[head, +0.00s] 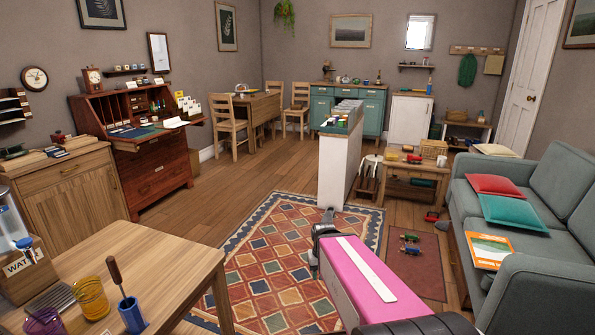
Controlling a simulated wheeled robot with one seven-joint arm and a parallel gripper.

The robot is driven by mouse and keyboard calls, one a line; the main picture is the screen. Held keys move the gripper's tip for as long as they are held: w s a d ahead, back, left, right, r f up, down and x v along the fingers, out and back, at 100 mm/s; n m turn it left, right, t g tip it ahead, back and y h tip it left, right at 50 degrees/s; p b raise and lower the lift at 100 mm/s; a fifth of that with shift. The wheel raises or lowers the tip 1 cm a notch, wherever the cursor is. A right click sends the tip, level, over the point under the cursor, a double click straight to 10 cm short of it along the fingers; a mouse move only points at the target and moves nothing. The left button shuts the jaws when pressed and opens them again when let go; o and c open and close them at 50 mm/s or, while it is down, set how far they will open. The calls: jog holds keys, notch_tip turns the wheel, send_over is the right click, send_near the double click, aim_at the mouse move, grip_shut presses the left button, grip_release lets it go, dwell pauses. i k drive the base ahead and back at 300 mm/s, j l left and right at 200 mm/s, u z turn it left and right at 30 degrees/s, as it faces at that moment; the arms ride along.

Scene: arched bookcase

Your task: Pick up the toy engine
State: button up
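I cannot tell for sure which thing is the toy engine. All are too small to make out in detail. My gripper (321,236) is at the end of my pink arm, over the patterned rug and well to the left of these toys. Its fingers are small and dark, and their opening is unclear.
A wooden table (150,262) with cups fills the near left. A grey sofa (520,271) stands at the right. A white divider (336,168) and a low wooden table (413,172) stand ahead. The patterned rug (275,262) is clear floor.

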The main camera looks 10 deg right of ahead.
aim_at(410, 158)
jog(key=i, duration=2)
jog(key=i+z, duration=0.35)
jog(key=i+j+z, duration=0.15)
jog(key=z, duration=0.2)
jog(key=i+j+z, duration=0.3)
jog(key=l+z, duration=0.1)
jog(key=z, duration=0.3)
jog(key=i+z, duration=0.15)
jog(key=z, duration=0.25)
jog(key=i+l+z, duration=0.1)
jog(key=z, duration=0.25)
jog(key=i+z, duration=0.1)
jog(key=z, duration=0.3)
jog(key=i, duration=0.2)
